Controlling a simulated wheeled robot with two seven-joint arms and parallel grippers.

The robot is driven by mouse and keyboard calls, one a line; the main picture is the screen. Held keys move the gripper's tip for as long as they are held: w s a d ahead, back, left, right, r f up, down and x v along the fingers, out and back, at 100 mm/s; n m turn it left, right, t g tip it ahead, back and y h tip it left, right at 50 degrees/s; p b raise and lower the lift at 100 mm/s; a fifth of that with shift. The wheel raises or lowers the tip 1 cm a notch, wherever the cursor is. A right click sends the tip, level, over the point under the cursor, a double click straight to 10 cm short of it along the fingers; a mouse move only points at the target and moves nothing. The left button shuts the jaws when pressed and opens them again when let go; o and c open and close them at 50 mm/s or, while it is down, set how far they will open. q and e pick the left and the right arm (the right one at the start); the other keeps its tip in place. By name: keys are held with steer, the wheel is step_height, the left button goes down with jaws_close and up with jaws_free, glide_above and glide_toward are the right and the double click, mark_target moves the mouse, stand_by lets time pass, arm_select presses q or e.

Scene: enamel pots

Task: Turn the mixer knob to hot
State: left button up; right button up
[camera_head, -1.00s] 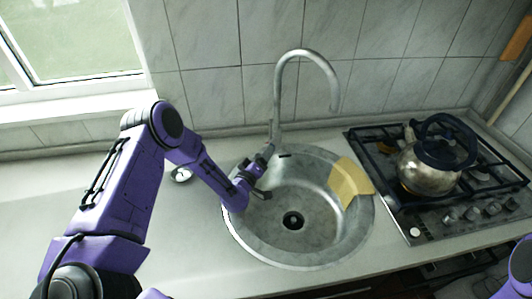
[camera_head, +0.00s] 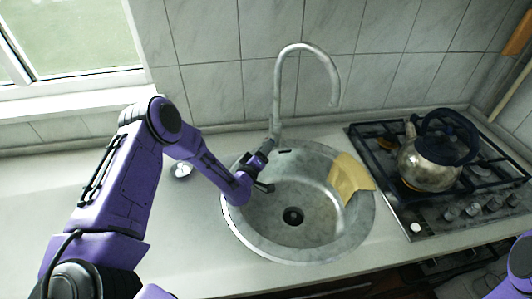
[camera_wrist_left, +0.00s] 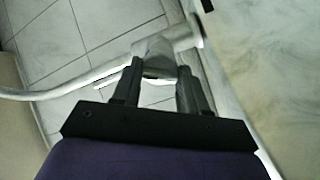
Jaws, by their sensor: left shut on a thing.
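The grey mixer tap (camera_head: 276,108) stands at the back rim of the round sink, its tall spout curving over to the right. Its knob sits low on the tap body. My left gripper (camera_head: 264,160) reaches in from the left to the base of the tap. In the left wrist view, the two dark fingers of my left gripper (camera_wrist_left: 159,72) are shut on the metal mixer knob (camera_wrist_left: 153,48). The fingers partly cover the knob, so its exact turn is hard to tell. My right gripper is out of view.
The round metal sink (camera_head: 253,226) lies below my left wrist, with a yellow cloth (camera_head: 349,178) over its right rim. A metal kettle (camera_head: 428,165) stands on the gas hob (camera_head: 398,204) at right. The counter (camera_head: 150,225) left of the sink is mostly clear.

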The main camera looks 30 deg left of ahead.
arm_select(q)
steer(key=n+b, duration=0.9)
steer(key=n, duration=0.3)
steer(key=shift+a+b, duration=0.1)
steer(key=shift+b, duration=0.25)
steer(key=shift+r+n+b, duration=0.1)
steer(key=shift+n+b, duration=0.9)
steer(key=shift+n, duration=0.5)
steer(key=o, duration=1)
steer(key=shift+o, duration=0.2)
